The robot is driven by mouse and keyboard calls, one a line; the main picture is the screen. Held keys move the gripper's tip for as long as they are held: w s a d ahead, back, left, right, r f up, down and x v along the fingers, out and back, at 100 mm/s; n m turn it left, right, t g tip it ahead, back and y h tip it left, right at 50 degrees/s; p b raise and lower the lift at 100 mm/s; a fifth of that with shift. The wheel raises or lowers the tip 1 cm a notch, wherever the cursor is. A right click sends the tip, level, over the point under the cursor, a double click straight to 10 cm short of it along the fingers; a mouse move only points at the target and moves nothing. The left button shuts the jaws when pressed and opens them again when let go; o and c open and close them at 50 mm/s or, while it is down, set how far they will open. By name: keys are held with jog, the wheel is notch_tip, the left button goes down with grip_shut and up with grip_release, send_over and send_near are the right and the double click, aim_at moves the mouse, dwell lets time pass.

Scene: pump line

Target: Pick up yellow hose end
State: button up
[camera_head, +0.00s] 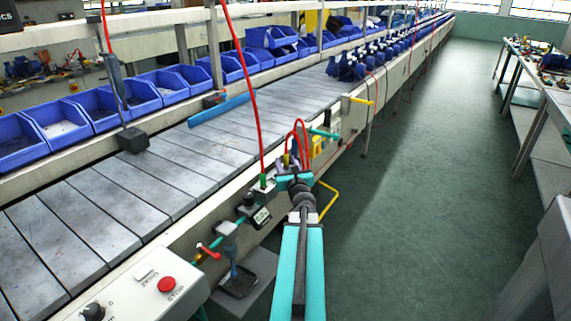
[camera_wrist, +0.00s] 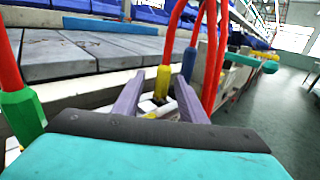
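The yellow hose end (camera_wrist: 163,82) stands upright in the wrist view, with a red hose rising from its top. A faint yellow end also shows in the head view (camera_head: 286,160), just behind my arm. My gripper (camera_wrist: 158,90) is open, its two grey-purple fingers apart on either side of the yellow hose end in the picture. Gaps show on both sides, and nothing is held. I cannot tell how far the end lies between the fingers in depth. In the head view, my arm hides most of the fingers.
A blue hose end (camera_wrist: 188,65) stands close by on the right. A green hose end (camera_wrist: 22,112) with a red hose stands at the left. More red hoses (camera_wrist: 212,60) curve at the right. A slatted conveyor (camera_head: 110,205) and blue bins (camera_head: 95,103) lie beyond.

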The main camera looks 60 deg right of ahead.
aim_at(287, 162)
jog(key=shift+d, duration=0.1)
jog(key=shift+x, duration=2.55)
jog(key=shift+s, duration=0.1)
grip_shut()
